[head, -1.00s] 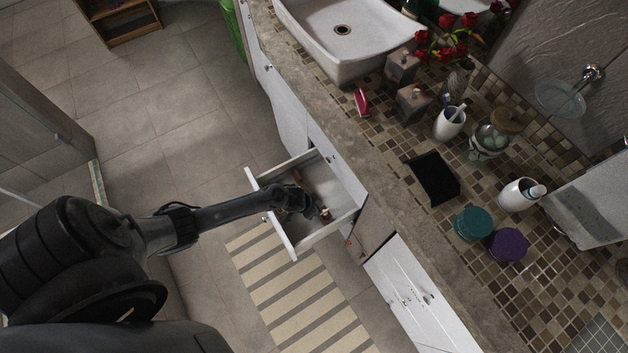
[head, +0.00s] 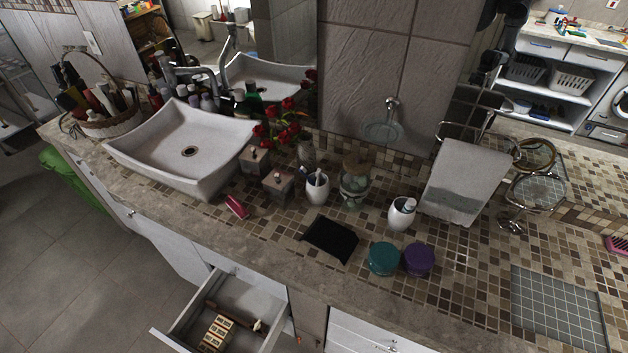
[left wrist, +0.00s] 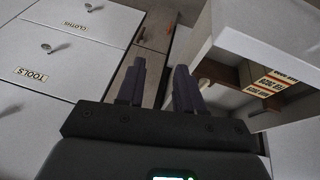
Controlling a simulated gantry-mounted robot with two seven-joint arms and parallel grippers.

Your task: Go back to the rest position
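My left gripper (left wrist: 158,88) shows only in the left wrist view. Its two dark fingers are apart with nothing between them. It is in front of the cabinet fronts, to the left of the open drawer (left wrist: 228,45) in that view and apart from it. In the head view the open drawer (head: 185,318) holds a small cream and brown box (head: 217,333) and other small items. The box also shows inside the drawer in the left wrist view (left wrist: 272,82). No arm is visible in the head view, and my right gripper is in neither view.
Closed fronts labelled TOOLS (left wrist: 50,65) and CLOTHS (left wrist: 90,18) stand left of the gripper. Above is the tiled counter (head: 290,228) with a sink (head: 165,150), a black tray (head: 330,240), a teal jar (head: 383,259), a purple jar (head: 418,260) and a towel (head: 463,175).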

